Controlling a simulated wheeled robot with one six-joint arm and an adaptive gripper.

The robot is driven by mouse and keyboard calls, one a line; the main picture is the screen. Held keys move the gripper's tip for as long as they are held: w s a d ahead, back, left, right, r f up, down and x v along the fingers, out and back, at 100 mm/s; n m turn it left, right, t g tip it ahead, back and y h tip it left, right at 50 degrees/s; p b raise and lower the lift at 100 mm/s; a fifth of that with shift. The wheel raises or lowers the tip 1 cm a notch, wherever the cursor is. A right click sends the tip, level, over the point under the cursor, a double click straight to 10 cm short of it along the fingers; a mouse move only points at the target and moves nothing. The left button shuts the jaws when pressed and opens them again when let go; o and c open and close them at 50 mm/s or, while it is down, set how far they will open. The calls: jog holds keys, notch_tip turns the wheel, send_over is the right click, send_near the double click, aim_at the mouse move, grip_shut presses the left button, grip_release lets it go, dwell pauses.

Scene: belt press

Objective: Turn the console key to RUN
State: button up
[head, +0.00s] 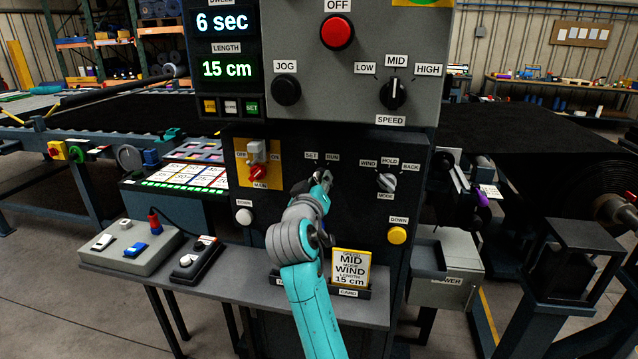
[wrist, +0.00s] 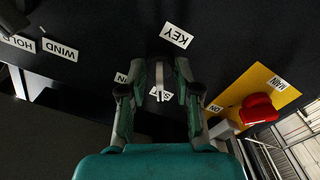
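The console key (wrist: 159,78) shows in the wrist view as a thin light-grey upright piece between my fingers. My gripper (wrist: 160,72) is open, with one finger on each side of the key and a visible gap to each. In the head view my gripper (head: 325,177) reaches the dark lower panel just below the SET (head: 311,155) and RUN (head: 332,158) labels, and hides most of the key. In the wrist view the picture is turned over; the KEY label (wrist: 177,36) is above the key, and the SET label (wrist: 161,93) is partly covered. I cannot tell the key's exact setting.
A red MAIN switch (head: 257,172) on a yellow plate is left of my gripper. The MODE knob (head: 387,182) is to its right. A card holder (head: 350,292) and a pendant (head: 195,258) are on the ledge below. A yellow DOWN button (head: 397,235) is lower right.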

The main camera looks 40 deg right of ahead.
grip_shut()
jog(key=shift+m, duration=0.3)
jog(key=m, duration=0.5)
jog(key=shift+w, duration=0.1)
jog(key=m, duration=0.6)
jog(key=shift+w+a, duration=0.1)
jog(key=shift+a, duration=0.05)
jog(key=shift+m, duration=0.3)
dwell(0.4)
grip_release()
